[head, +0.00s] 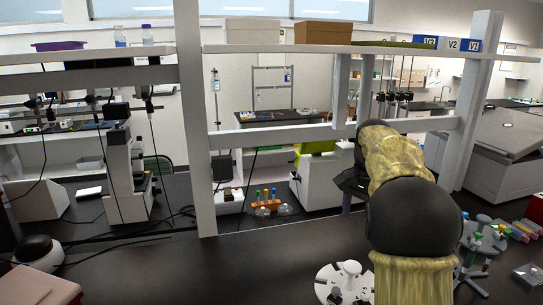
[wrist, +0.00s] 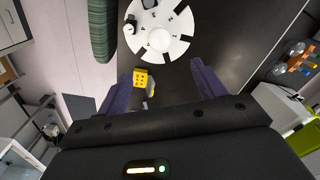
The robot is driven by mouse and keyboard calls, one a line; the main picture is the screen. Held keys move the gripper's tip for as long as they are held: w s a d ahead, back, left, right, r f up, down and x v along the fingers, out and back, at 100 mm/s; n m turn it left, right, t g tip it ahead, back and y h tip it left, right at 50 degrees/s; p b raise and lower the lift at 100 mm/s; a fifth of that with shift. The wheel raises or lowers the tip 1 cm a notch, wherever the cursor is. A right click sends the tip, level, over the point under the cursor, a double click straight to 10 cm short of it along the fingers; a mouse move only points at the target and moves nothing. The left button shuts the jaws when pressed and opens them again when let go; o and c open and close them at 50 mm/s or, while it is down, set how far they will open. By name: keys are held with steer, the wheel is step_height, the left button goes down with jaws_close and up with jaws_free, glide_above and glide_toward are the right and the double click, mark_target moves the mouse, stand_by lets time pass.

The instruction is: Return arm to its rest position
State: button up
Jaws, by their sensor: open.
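My arm reaches forward on the right of the head view, in a yellow sleeve with black joints.
A white round plate (wrist: 173,42) lies on the bench; a similar one (head: 328,277) shows in the head view. An orange tube rack (head: 267,209) stands ahead. A microscope (head: 122,170) stands left. A shelf post (head: 193,120) rises ahead. The front middle bench is clear.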

steer(key=s+a+f+n+t+b, duration=0.1)
steer(key=s+a+f+n, duration=0.4)
steer(key=s+f, duration=0.5)
steer(key=s+a+f+n+t+b, duration=0.1)
steer(key=s+a+f+n, duration=0.4)
steer(key=s+f, duration=0.5)
steer(key=shift+s+a+f, duration=0.15)
steer(key=shift+s+a, duration=0.1)
steer(key=shift+s, duration=0.65)
